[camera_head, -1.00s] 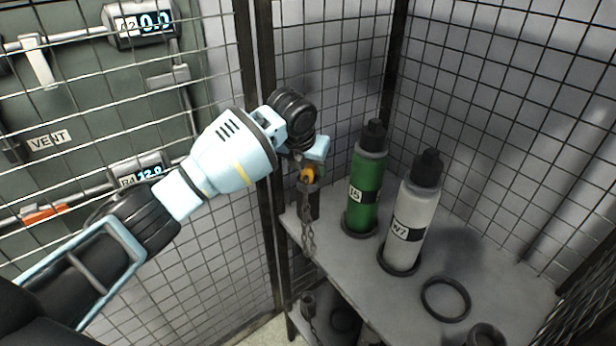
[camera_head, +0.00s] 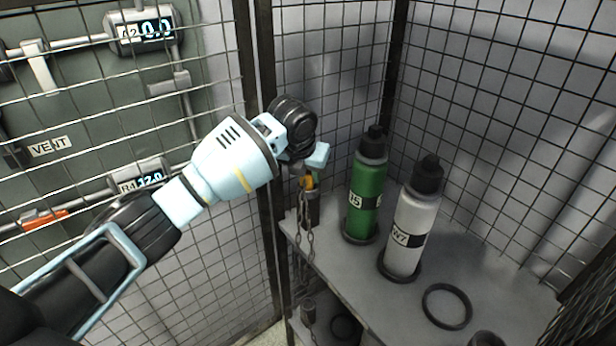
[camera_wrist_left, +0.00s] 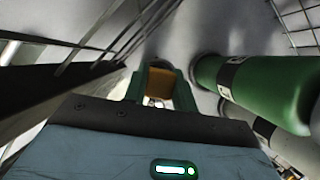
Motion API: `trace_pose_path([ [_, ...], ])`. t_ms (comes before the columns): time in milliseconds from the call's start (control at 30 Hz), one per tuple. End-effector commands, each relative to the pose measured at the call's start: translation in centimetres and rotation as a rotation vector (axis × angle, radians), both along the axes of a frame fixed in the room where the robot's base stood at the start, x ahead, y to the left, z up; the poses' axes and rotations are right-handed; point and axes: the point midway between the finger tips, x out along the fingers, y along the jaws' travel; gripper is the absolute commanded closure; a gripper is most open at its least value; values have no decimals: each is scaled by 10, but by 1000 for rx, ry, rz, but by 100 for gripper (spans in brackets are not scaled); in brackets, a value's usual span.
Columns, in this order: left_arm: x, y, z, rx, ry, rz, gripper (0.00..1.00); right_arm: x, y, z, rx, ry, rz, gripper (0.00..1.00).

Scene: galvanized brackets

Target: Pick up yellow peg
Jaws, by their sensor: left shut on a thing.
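The yellow peg (camera_head: 308,183) shows as a small orange-yellow piece just above a dark bracket (camera_head: 310,211) at the shelf's left corner. A chain hangs beside the bracket. My left gripper (camera_head: 308,173) comes in from the left and is shut on the peg. In the left wrist view the peg (camera_wrist_left: 159,84) sits between the green fingers of my left gripper (camera_wrist_left: 160,92). The peg's lower end is hidden, so I cannot tell whether it is still in the bracket. My right gripper is not in view.
A green bottle (camera_head: 365,190) and a white bottle (camera_head: 412,222) stand upright in rings on the grey shelf (camera_head: 365,292), right of the gripper. An empty ring (camera_head: 447,306) lies nearer. Wire mesh (camera_head: 470,110) closes the back, and a dark post (camera_head: 268,150) stands behind my wrist.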

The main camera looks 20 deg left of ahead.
Motion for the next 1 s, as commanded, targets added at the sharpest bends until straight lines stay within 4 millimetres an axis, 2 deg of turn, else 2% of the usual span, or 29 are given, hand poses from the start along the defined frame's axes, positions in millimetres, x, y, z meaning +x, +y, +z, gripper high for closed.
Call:
trace_pose_path([
  [167, 1, 0, 12, 0, -3, 0, 100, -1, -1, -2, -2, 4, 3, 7],
  [367, -2, -2, 37, 0, -2, -2, 100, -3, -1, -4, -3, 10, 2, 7],
  [567, -34, -19, 41, 1, -5, -5, 100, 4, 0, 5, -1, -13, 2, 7],
  [800, -84, -47, 46, 0, -6, -6, 100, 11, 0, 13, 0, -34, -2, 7],
  [1000, -118, -65, 49, 0, -4, -3, 100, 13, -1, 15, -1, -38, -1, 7],
])
